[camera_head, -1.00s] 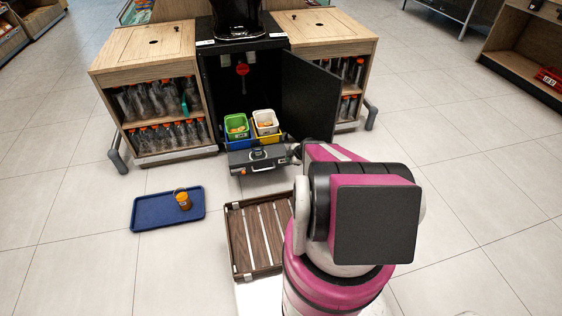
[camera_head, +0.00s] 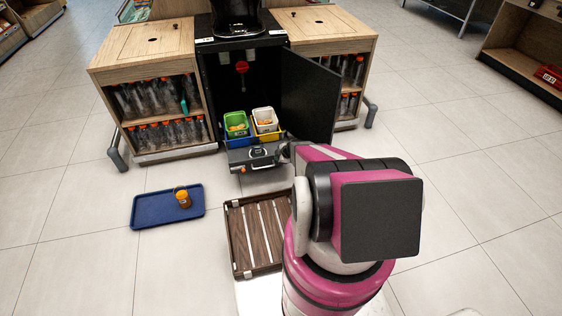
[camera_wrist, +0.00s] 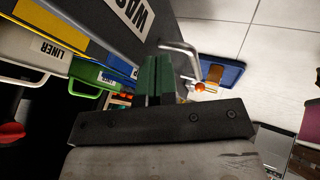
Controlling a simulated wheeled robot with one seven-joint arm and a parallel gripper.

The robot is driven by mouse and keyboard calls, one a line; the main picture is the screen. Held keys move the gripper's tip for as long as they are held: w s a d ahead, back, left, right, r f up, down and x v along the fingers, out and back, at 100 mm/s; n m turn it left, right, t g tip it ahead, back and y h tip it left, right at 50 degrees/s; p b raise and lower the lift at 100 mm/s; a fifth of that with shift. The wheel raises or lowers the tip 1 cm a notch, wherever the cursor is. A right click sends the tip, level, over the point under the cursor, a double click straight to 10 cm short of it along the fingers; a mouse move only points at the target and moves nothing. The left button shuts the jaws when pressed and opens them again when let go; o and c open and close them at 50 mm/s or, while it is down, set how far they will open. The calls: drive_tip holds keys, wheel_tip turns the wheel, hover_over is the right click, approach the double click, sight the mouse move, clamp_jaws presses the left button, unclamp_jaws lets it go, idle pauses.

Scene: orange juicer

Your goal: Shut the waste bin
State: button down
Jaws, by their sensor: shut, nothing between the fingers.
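The waste bin is a grey pull-out drawer (camera_head: 255,160) low in the black cabinet, and it stands pulled out. Its front has a metal handle, and the handle (camera_wrist: 180,52) and part of a "WAS" label show in the wrist view. Inside sit a green liner (camera_head: 236,123) and a white liner (camera_head: 265,119), in a blue and a yellow bin. My gripper (camera_wrist: 158,68) is shut and empty, its dark green fingers close to the drawer front and the handle. I cannot tell whether they touch. In the head view the gripper is mostly hidden by my arm.
The black cabinet door (camera_head: 308,95) stands open to the right of the drawer. A blue tray (camera_head: 150,212) with an orange-capped bottle (camera_head: 183,198) lies on the floor at left. A brown slatted crate (camera_head: 240,250) lies in front of the drawer. Floor at right is clear.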

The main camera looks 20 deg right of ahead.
drive_tip(key=shift+w, duration=0.35)
drive_tip(key=w, duration=3.3)
